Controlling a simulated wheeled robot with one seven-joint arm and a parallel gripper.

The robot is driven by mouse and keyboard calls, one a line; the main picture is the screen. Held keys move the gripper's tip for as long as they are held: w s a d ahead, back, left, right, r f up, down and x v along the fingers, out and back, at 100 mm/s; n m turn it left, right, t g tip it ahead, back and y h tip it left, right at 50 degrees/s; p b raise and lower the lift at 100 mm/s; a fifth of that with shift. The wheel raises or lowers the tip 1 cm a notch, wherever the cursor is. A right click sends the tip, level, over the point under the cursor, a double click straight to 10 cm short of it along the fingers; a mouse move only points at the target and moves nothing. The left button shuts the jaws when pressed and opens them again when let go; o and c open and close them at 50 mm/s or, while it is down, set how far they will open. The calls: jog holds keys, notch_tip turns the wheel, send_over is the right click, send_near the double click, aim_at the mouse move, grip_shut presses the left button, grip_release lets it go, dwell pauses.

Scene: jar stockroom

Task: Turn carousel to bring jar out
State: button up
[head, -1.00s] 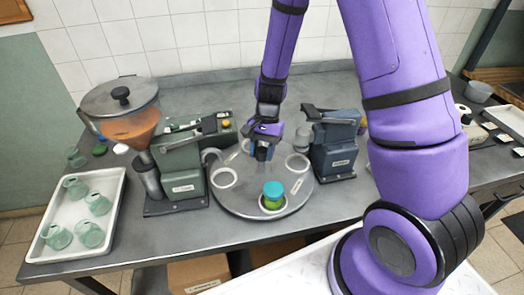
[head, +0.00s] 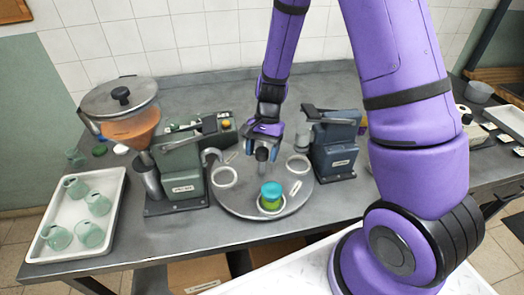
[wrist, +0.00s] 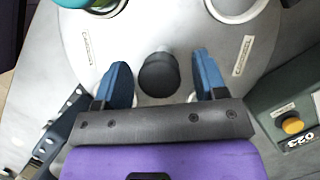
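The round grey carousel (head: 236,203) sits on the bench between two machines. A jar with a teal lid and green contents (head: 271,197) stands in the carousel's front ring, nearest me; part of its lid shows at the top left of the wrist view (wrist: 68,2). A dark upright knob (wrist: 159,74) stands at the carousel's centre. My gripper (head: 262,157) is open over the centre, with one blue finger on each side of the knob. In the wrist view gaps show between the knob and both fingers. Nothing is held.
A green machine with a hopper (head: 180,178) stands left of the carousel, and a blue lever machine (head: 335,150) close on its right. A white tray (head: 109,190) with several empty jars lies at the far left. Bare bench shows in front of the carousel.

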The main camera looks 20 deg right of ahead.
jog(key=v, duration=1.1)
jog(key=shift+f, duration=0.1)
jog(key=s+d+r+n+t+h, duration=0.15)
jog(key=s+r, duration=0.25)
jog(key=r, duration=0.4)
jog(key=s+r+n+t, duration=0.2)
jog(key=s+r+n, duration=0.1)
jog(key=s+r, duration=0.3)
jog(key=s+d+r+n+t+h, duration=0.1)
jog(key=s+r+n+t, duration=0.3)
jog(key=s+r, duration=0.5)
jog(key=shift+s+d+r+t+h, duration=0.35)
jog(key=shift+s+d, duration=0.45)
jog(key=shift+s, duration=1.25)
jog(key=shift+f+n, duration=0.1)
jog(key=shift+n, duration=0.15)
